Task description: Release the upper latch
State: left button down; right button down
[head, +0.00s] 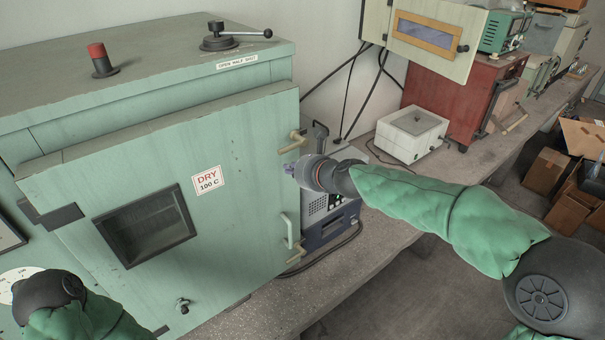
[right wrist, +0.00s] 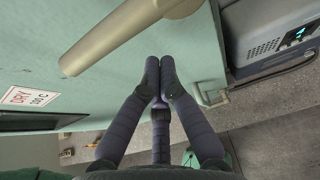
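The green oven has a closed door (head: 150,190) with a dark window. The upper latch (head: 292,141) is a brass-coloured lever at the door's upper right edge. In the right wrist view the upper latch (right wrist: 115,38) looks large and slants across the top. My right gripper (head: 289,168) is just below the upper latch in the head view, mostly hidden behind my own wrist. In the right wrist view its fingertips (right wrist: 159,72) are together with nothing visible between them, apart from the latch in the picture. My left arm shows at the lower left; its gripper is not in view.
A door handle (head: 287,230) and a lower latch (head: 297,252) are below on the door edge. A grey-blue instrument (head: 330,222) stands close beside the oven. A white box (head: 411,134) and red cabinet (head: 460,98) stand farther along the bench.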

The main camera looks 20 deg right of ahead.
jog(key=r, duration=0.1)
jog(key=r+p, duration=0.2)
jog(key=r, duration=0.1)
jog(key=shift+s+d+r, duration=0.1)
jog(key=shift+s+d, duration=0.1)
jog(key=shift+s, duration=0.2)
jog(key=shift+s, duration=0.1)
